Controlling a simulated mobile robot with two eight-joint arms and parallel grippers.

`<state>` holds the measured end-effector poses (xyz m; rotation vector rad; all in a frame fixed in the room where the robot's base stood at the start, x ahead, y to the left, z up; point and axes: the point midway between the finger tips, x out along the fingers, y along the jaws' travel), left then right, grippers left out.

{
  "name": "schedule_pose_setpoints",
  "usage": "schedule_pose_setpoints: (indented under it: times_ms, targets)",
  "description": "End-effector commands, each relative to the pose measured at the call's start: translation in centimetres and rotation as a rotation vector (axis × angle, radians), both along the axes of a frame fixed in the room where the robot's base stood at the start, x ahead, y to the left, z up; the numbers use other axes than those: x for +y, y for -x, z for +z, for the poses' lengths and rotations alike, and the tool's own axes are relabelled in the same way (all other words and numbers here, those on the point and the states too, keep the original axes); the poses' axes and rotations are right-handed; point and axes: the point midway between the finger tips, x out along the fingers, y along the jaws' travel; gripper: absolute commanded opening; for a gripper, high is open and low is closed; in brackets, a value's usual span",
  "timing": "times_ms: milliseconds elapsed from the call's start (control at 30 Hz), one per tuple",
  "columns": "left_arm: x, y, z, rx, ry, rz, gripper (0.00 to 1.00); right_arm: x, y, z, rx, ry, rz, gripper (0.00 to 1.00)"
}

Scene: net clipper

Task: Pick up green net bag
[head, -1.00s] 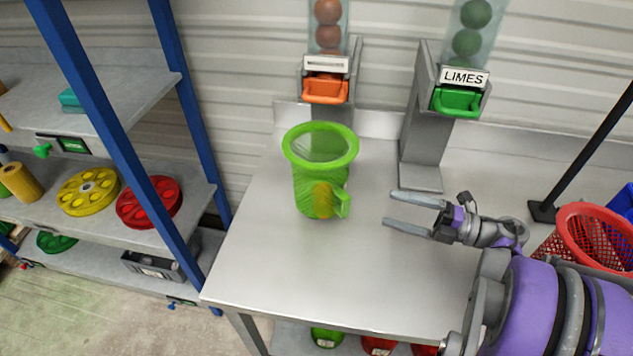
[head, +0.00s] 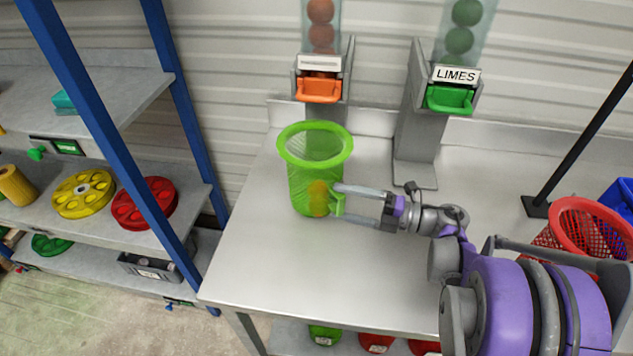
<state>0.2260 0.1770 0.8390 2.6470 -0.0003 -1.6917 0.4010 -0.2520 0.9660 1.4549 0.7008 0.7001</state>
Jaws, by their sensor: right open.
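The green net bag (head: 305,187) stands upright on the steel table (head: 290,268), held open by a bright green ring at its top. An orange-yellow patch shows in its lower part. Whether the fingers touch the handle I cannot tell. My left gripper is not in view.
An orange dispenser (head: 319,88) and a lime dispenser (head: 449,98) stand behind the bag. A red basket (head: 584,220) and a dark pole (head: 590,135) are at the right. A blue-post shelf (head: 168,95) stands left. The table's front is clear.

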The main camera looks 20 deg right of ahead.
Motion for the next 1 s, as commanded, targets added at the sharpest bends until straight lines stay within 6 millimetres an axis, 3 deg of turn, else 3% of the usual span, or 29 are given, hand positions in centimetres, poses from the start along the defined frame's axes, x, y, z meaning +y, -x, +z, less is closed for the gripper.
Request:
schedule_pose_setpoints:
  times_ms: [167, 200, 633, 1000]
  targets:
    - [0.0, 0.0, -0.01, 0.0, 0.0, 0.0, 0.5, 0.01, -0.02, 0.0, 0.0, 0.0, 0.0, 1.0]
    - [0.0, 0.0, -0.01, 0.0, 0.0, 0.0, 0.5, 0.0, -0.01, 0.0, 0.0, 0.0, 0.0, 0.96]
    - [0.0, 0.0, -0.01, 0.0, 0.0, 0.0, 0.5, -0.01, 0.01, 0.02, -0.001, -0.001, 0.0, 0.19]
    - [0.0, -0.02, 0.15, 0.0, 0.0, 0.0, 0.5, -0.02, -0.01, 0.75, -0.001, 0.0, 0.0, 0.18]
